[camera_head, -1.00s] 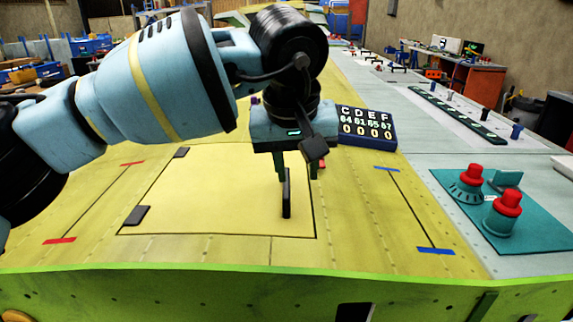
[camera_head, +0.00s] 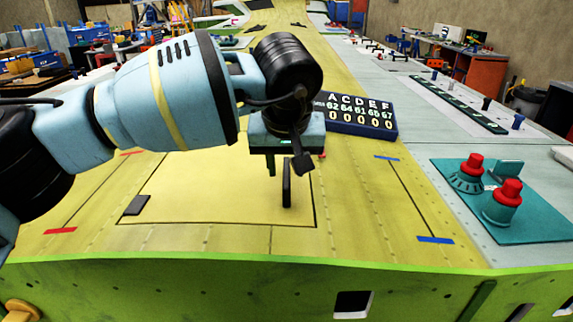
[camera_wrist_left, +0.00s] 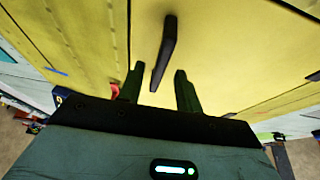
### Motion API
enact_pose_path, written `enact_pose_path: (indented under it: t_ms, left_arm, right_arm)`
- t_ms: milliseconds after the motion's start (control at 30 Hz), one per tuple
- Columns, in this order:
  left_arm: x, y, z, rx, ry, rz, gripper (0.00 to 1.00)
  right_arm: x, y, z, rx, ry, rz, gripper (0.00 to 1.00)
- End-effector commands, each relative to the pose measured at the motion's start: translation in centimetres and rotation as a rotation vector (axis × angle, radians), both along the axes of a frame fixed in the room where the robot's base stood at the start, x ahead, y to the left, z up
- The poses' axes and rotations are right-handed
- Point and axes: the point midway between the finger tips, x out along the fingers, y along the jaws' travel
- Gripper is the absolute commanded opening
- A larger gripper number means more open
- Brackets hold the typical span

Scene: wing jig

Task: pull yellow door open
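The yellow door (camera_head: 215,190) is a flat panel with a dark outline, lying closed in the yellow wing surface. A black bar handle (camera_head: 287,184) stands up near its right edge; it also shows in the wrist view (camera_wrist_left: 168,45). My left gripper (camera_head: 283,168) is above the door, close to the handle. In the wrist view its two dark green fingers (camera_wrist_left: 158,74) are apart, with the handle's near end appearing between their tips. I see no contact, and the exact depth is unclear. One finger is partly hidden in the head view. My right gripper is not in view.
A dark blue number display (camera_head: 360,113) stands just behind and right of the gripper. Two red-topped teal knobs (camera_head: 503,203) sit on a teal plate at the right. A dark hinge-like block (camera_head: 137,205) lies at the door's left edge. The green front edge (camera_head: 230,285) is near.

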Motion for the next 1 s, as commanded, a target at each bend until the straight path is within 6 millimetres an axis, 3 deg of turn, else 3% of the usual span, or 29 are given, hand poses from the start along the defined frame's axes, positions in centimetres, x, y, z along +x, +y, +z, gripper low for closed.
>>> enact_pose_path:
  t_ms: [333, 600, 1000]
  left_arm:
    - [0.2, -0.02, -0.47, -0.001, -0.001, 0.0, 0.35]
    - [0.18, -0.03, -0.44, -0.001, 0.0, 0.0, 0.01]
    - [0.36, 0.03, -0.2, -0.008, -0.001, 0.0, 0.0]
  right_arm:
    - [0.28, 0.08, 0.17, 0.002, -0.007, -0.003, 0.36]
    - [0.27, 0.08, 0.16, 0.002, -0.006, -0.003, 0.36]
    - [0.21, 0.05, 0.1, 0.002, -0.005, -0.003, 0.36]
